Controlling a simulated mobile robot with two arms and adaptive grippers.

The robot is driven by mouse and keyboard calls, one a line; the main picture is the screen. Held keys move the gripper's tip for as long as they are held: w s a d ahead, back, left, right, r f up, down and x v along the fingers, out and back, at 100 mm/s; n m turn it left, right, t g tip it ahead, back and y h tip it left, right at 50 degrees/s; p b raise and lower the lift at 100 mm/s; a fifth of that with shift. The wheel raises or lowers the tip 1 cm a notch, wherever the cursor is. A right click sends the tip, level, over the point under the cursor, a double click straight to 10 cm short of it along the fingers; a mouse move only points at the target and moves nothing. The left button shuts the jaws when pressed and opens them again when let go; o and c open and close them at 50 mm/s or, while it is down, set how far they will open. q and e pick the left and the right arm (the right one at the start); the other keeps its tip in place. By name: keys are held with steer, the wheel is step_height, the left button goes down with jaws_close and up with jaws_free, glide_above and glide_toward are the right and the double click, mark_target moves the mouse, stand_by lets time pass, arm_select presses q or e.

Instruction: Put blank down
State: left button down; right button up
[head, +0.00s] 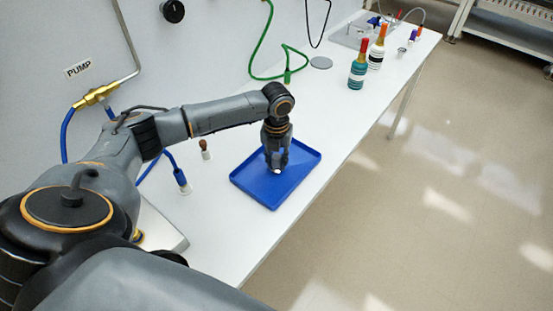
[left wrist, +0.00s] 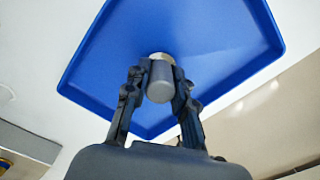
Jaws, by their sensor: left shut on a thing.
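My left gripper (head: 276,163) points down over the blue tray (head: 297,181) on the white table. In the left wrist view the gripper (left wrist: 158,82) is shut on the blank (left wrist: 160,86), a small grey cylinder with a pale far end. The blue tray (left wrist: 225,45) lies behind the blank in that view. In the head view only a pale bit of the blank (head: 277,172) shows below the fingers. I cannot tell whether the blank touches the tray floor. The tray holds nothing else that I can see. My right gripper is not in view.
A brown-topped piece (head: 205,150) and a blue hose end (head: 183,181) are left of the tray. A green hose (head: 287,75) hangs by the wall. Two bottles (head: 358,72) stand farther along the table. The table between tray and bottles is mostly clear.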

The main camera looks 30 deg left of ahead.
mark_target(276, 157)
arm_select(q)
steer(key=c, duration=1.1)
jaws_free()
steer(key=shift+f, duration=0.1)
step_height(276, 157, up, 12)
steer(key=b, duration=0.2)
steer(key=shift+r, duration=0.2)
steer(key=shift+f, duration=0.1)
